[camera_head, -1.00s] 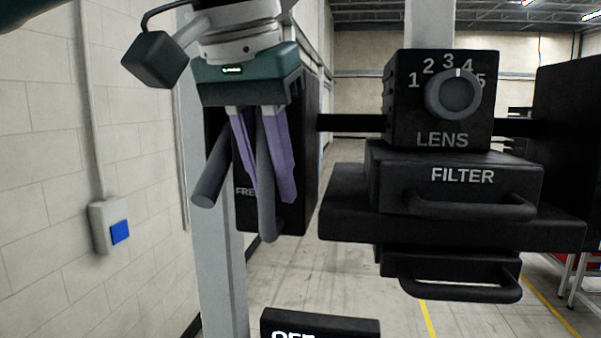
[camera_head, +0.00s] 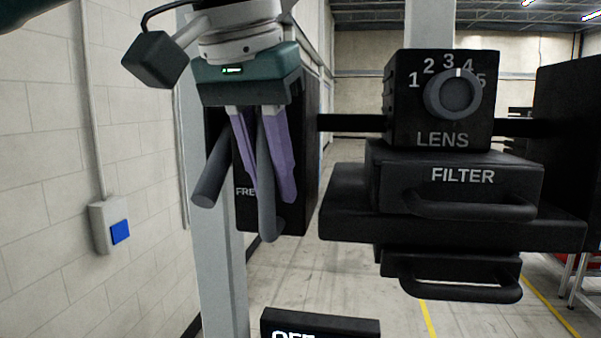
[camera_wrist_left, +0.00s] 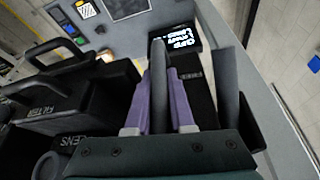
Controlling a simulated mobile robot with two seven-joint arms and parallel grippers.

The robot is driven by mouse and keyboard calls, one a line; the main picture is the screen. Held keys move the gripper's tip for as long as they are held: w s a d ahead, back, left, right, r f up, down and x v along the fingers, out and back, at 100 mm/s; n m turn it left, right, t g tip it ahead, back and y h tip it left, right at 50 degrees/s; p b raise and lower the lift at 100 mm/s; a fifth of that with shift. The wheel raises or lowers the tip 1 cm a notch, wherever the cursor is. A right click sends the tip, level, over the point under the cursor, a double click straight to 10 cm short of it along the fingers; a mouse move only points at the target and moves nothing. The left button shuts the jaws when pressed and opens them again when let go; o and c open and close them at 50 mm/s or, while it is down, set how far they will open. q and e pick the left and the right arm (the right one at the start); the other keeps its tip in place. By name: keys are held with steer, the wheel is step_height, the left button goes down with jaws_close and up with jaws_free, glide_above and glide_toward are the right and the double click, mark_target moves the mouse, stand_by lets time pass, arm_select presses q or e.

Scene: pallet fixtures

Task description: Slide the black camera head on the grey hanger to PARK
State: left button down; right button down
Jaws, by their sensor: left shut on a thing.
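The black camera head (camera_head: 398,120) carries a LENS dial (camera_head: 453,95) and a FILTER drawer (camera_head: 455,170), and sits on a horizontal black bar (camera_head: 350,122). It also shows in the left wrist view (camera_wrist_left: 88,115). Left of it, a black box (camera_head: 297,170) with a partly covered label starting "FRE" stands by a grey upright (camera_head: 222,270). My left gripper (camera_head: 268,195) is in front of this box, its purple fingers shut on a grey handle (camera_head: 267,220). The handle also shows between the fingers in the left wrist view (camera_wrist_left: 158,60). I see no PARK mark. My right gripper is out of view.
A second grey bar (camera_head: 210,175) slants beside my left fingers. A black panel (camera_head: 320,325) reading OFF is below. A wall box with a blue button (camera_head: 120,232) is at left. A large black panel (camera_head: 568,130) stands at right. Open floor lies behind.

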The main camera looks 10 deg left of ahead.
arm_select(q)
steer(key=w+a, duration=0.1)
steer(key=a, duration=1.3)
steer(key=shift+a, duration=0.2)
steer(key=shift+w, duration=0.1)
steer(key=c, duration=1)
jaws_free()
steer(key=shift+o, duration=1.1)
